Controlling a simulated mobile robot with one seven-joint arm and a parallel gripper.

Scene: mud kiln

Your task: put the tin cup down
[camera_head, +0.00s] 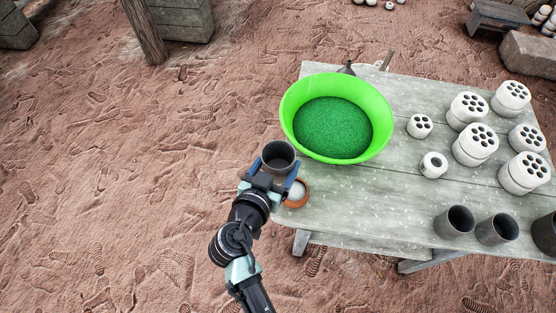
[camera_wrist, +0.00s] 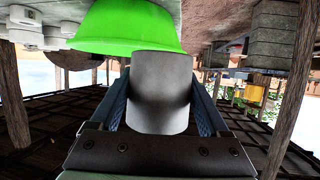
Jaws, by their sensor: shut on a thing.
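The tin cup (camera_head: 278,158) is a dark grey cylinder, seen from above with its open mouth up in the head view. My gripper (camera_head: 276,170) is shut on it, with a blue finger on either side. The cup is at the left end of the wooden table (camera_head: 390,183), left of the green basin; whether it touches the table I cannot tell. In the wrist view the cup (camera_wrist: 160,92) fills the middle between the two fingers (camera_wrist: 160,108), and the picture is upside down.
A bright green basin (camera_head: 385,118) with green grains stands just right of the cup. A small brown bowl (camera_head: 304,194) sits beside my gripper at the table edge. Several white perforated cylinders (camera_head: 475,140) and dark cups (camera_head: 455,221) stand right. The table's middle front is clear.

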